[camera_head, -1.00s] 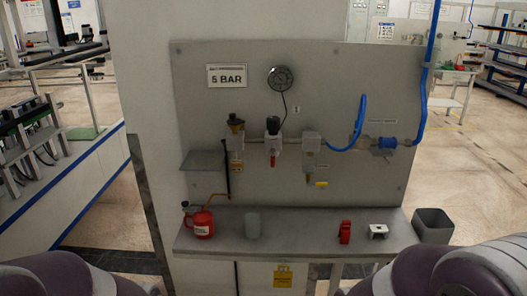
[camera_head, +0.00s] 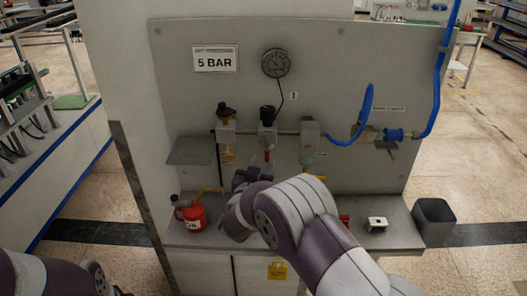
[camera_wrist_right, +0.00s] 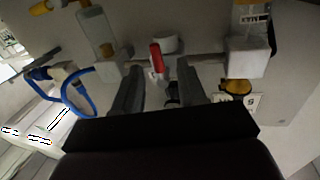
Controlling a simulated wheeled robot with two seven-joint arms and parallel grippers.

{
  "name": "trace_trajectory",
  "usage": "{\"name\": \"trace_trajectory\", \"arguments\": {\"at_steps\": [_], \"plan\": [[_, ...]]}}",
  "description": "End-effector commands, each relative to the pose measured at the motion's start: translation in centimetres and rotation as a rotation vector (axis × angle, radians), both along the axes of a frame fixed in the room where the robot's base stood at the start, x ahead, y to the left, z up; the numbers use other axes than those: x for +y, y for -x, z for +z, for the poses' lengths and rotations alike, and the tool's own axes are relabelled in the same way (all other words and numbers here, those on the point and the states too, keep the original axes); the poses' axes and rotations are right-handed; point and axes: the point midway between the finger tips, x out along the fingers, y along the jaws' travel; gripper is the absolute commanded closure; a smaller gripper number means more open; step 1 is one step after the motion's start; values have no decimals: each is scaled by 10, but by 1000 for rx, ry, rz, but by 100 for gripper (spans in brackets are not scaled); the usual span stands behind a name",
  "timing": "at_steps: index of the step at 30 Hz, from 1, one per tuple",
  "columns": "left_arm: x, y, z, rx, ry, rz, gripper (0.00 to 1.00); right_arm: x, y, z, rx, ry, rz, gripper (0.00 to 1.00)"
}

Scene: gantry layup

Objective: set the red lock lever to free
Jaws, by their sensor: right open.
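The red lock lever (camera_head: 267,156) hangs below the black-knobbed regulator (camera_head: 267,130) on the grey wall panel. In the right wrist view, which is turned upside down, the red lever (camera_wrist_right: 156,57) points upward. My right gripper (camera_head: 250,177) is just below and slightly left of the lever in the head view. In the right wrist view my gripper (camera_wrist_right: 158,68) is open, and the lever appears in the gap between its fingertips. No contact shows, and I cannot tell how far the tips are from it. Part of my left arm shows at lower left, without its gripper.
A red oil can (camera_head: 191,216) stands at the shelf's left. A small white block (camera_head: 377,223) lies at right, beside a grey bin (camera_head: 435,222). The filter (camera_head: 227,127), glass bowl unit (camera_head: 310,131) and blue hose (camera_head: 364,108) flank the regulator. My right arm hides the middle shelf.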

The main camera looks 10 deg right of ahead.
Motion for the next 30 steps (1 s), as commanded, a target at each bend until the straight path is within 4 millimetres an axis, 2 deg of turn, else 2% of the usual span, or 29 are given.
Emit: {"name": "trace_trajectory", "arguments": {"at_steps": [1, 6, 17, 18, 21, 30], "plan": [[0, 0, 7, 0, 0, 0, 57, -6, -9, 3, 0, 1, -2, 59], [0, 0, 12, 0, 0, 0, 57, -16, -29, 2, -1, 0, 1, 59], [0, 0, 12, 0, 0, 0, 57, -19, -34, 0, 0, 0, 2, 59], [0, 0, 12, 0, 0, 0, 57, -19, -34, 0, 0, 0, 2, 72], [0, 0, 12, 0, 0, 0, 57, -19, -34, 0, 0, 0, 2, 100], [0, 0, 10, 0, 0, 0, 57, -18, -34, 0, -5, -12, 2, 100]]}}
